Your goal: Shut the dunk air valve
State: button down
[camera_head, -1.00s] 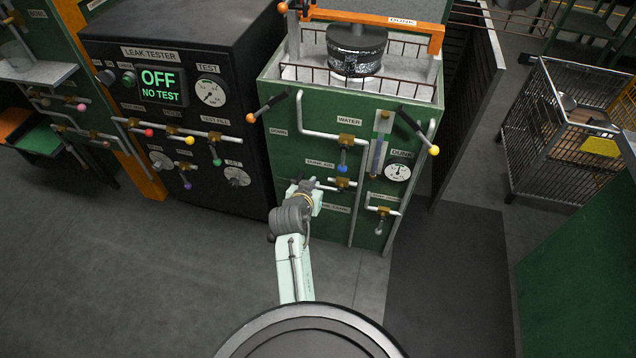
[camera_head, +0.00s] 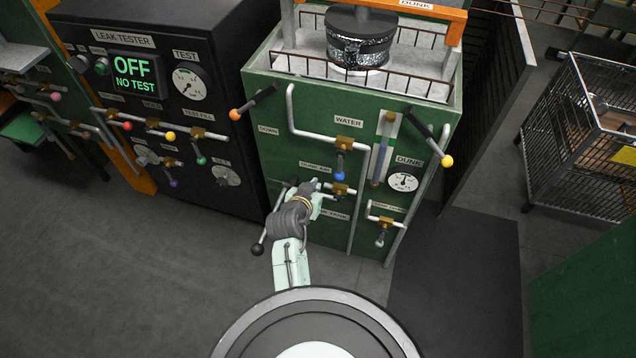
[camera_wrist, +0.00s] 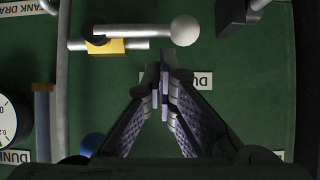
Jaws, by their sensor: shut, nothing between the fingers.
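The dunk air valve has a brass body (camera_head: 340,190) on a grey pipe, low on the green dunk tank's front. The wrist view shows its yellow body (camera_wrist: 105,46) and a lever ending in a whitish ball (camera_wrist: 185,30). The lever lies along the pipe. The dunk label (camera_wrist: 190,80) is partly hidden behind the fingers.
The blue-knobbed water valve (camera_head: 340,160) is just above. A drain valve (camera_head: 381,225) sits lower right, with the dunk gauge (camera_head: 403,181) above it. A black-ball lever (camera_head: 258,248) is left of my arm. The leak tester (camera_head: 155,100) stands left. A wire cart (camera_head: 580,130) stands right.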

jog(key=shift+f, duration=0.5)
jog(key=shift+w+a+f+n+h+b, duration=0.15)
jog(key=shift+a+f+n+h+b, duration=0.15)
jog(key=shift+f+n+h+b, duration=0.15)
dwell(0.4)
notch_tip(320, 180, down, 8)
jog(key=n+h+b, duration=0.5)
jog(key=h+b, duration=0.1)
jog(key=b, duration=0.1)
jog(key=shift+d+g, duration=0.25)
jog(key=shift+g, duration=0.15)
dwell(0.3)
jog(key=shift+r, duration=0.15)
